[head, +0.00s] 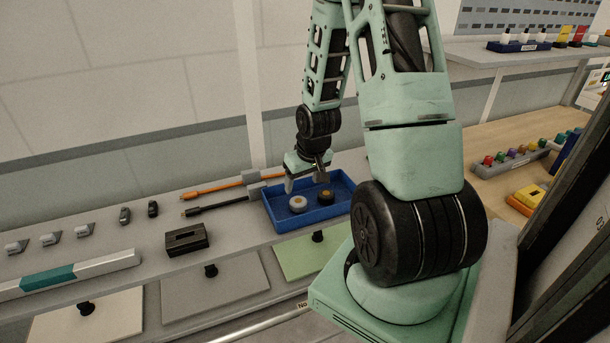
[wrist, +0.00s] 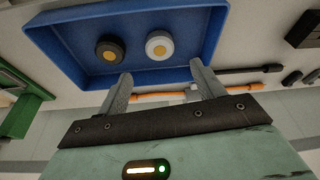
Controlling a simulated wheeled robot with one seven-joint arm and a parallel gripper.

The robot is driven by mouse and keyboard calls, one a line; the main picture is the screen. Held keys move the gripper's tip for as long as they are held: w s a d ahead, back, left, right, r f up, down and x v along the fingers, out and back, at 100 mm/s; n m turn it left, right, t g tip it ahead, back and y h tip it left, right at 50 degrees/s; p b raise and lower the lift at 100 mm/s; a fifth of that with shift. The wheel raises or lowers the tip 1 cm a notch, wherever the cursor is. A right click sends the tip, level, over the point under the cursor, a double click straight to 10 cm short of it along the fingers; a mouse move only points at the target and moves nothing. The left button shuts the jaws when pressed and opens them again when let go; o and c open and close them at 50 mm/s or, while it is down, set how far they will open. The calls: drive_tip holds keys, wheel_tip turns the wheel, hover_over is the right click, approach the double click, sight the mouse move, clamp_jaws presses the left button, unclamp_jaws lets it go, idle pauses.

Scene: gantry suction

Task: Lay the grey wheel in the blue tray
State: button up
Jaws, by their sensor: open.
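The blue tray (head: 284,226) stands on the grey bench; it also fills the top of the wrist view (wrist: 200,22). The grey wheel (head: 297,204), pale with a yellow hub, lies flat in the tray; it shows in the wrist view (wrist: 158,45) too. A dark wheel (head: 325,197) with a yellow hub lies beside it, apart from it, and is also in the wrist view (wrist: 110,50). My gripper (head: 305,184) is over the back part of the tray, open and empty. In the wrist view its two fingers (wrist: 160,77) are spread, with nothing between them.
An orange-tipped rod (head: 215,188) and a black rod (head: 218,206) lie left of the tray. A black slotted block (head: 187,240) sits farther left. Black knobs on panels line the bench's front. A rack of coloured pegs (head: 513,158) stands on the wooden bench at right.

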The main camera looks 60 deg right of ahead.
drive_tip(key=shift+v, duration=1.5)
drive_tip(key=w+a+r+n+g+y, duration=0.1)
drive_tip(key=a+r+n, duration=0.2)
drive_tip(key=a, duration=0.7)
drive_tip(key=w+a+r+n+y, duration=0.1)
drive_tip(key=a+r+n, duration=0.15)
drive_tip(key=a, duration=0.75)
drive_tip(key=s+a+r+n+g, duration=0.1)
drive_tip(key=s+a+r+n, duration=0.2)
drive_tip(key=s+a, duration=0.4)
drive_tip(key=s+a+r+n+g, duration=0.1)
drive_tip(key=s+a+r+n, duration=0.2)
drive_tip(key=s+a, duration=0.5)
drive_tip(key=a, duration=0.4)
drive_tip(key=shift+s+a+r+n, duration=0.15)
drive_tip(key=shift+s+a+n, duration=0.1)
drive_tip(key=shift+a+n, duration=0.1)
wheel_tip(320, 180, down, 9)
drive_tip(key=b, duration=0.8)
drive_tip(key=shift+r, duration=0.15)
drive_tip(key=shift+d, duration=0.1)
